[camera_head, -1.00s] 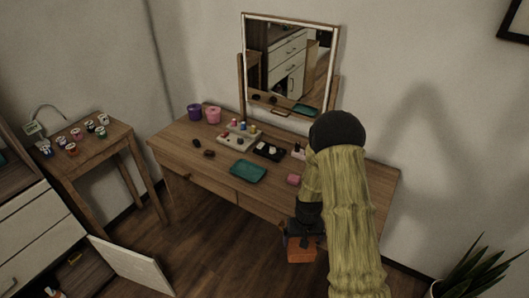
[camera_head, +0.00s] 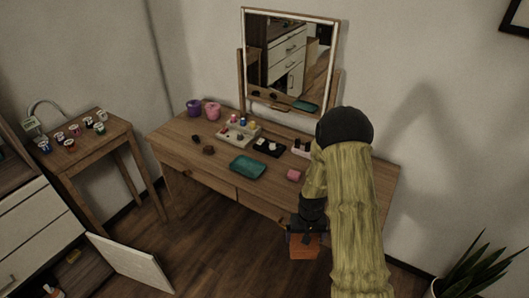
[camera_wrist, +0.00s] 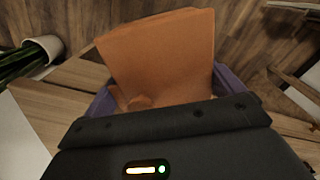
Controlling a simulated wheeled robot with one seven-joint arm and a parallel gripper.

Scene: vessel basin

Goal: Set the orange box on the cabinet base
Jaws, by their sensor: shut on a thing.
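The orange box (camera_head: 305,247) is held by my gripper (camera_head: 306,232), off the floor, in front of the dressing table. In the wrist view the box (camera_wrist: 160,55) sits between the two purple fingers of my gripper (camera_wrist: 160,92), which are shut on it. The cabinet base (camera_head: 82,277) is the dark low floor inside the open cabinet at the lower left. It is partly cut off by the frame edge, and the box is well to its right.
The open white cabinet door (camera_head: 130,263) juts out beside the cabinet. The dressing table (camera_head: 215,172) carries a teal tray (camera_head: 247,166) and small items. A side table (camera_head: 92,147) holds several cups. A potted plant (camera_head: 470,275) stands at right. Floor between door and box is clear.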

